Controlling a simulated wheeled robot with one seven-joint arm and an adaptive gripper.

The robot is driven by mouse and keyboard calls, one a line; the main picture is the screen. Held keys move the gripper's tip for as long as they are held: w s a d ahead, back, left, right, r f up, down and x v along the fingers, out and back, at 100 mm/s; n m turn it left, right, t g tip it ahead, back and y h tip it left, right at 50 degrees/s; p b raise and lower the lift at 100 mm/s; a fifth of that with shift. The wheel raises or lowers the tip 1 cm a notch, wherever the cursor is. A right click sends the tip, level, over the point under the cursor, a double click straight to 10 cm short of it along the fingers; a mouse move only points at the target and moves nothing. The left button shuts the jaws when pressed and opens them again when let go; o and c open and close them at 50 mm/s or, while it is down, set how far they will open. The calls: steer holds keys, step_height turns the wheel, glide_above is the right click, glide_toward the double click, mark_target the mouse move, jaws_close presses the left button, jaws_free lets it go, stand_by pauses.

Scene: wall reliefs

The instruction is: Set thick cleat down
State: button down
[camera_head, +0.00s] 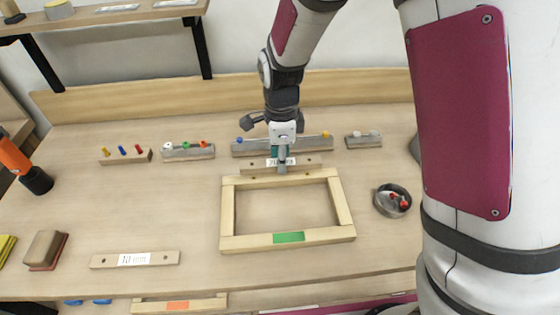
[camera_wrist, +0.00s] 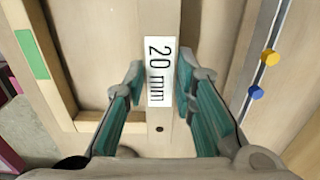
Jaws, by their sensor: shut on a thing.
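The thick cleat (camera_head: 308,161) is a pale wooden bar with a white "20 mm" label, just behind the back rail of the wooden frame (camera_head: 228,215). It also shows in the wrist view (camera_wrist: 161,130), running lengthwise between the fingers, with a dark hole near its lower end. My gripper (camera_head: 282,165) is shut on the thick cleat near its middle, pointing down from above. In the wrist view its teal finger pads (camera_wrist: 166,82) stand on both sides of the label. I cannot tell whether the cleat touches the bench or hangs just above it.
A thinner cleat labelled "10 mm" (camera_head: 107,261) lies at the front left. A long grey rail (camera_head: 255,150) with coloured knobs lies behind the thick cleat. A round dish (camera_head: 381,203) with red pieces stands right. The bench between the thin cleat and frame is clear.

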steer(key=shift+f, duration=1.7)
steer(key=shift+f, duration=0.1)
steer(key=c, duration=1.3)
jaws_free()
step_height(320, 180, up, 12)
steer(key=shift+r, duration=0.15)
steer(key=s+d+r+n+t, duration=0.1)
steer(key=s+d+r+n, duration=0.3)
steer(key=s+n, duration=0.2)
steer(key=s+d+r+n+t, duration=0.2)
steer(key=s+d+r+n, duration=0.3)
steer(key=s, duration=0.4)
steer(key=s+d+r+n+t, duration=0.1)
steer(key=s+d+r+n, duration=0.3)
steer(key=s+n, duration=0.3)
steer(key=shift+s+d+r, duration=0.2)
steer(key=shift+d+r, duration=0.15)
steer(key=shift+d, duration=0.35)
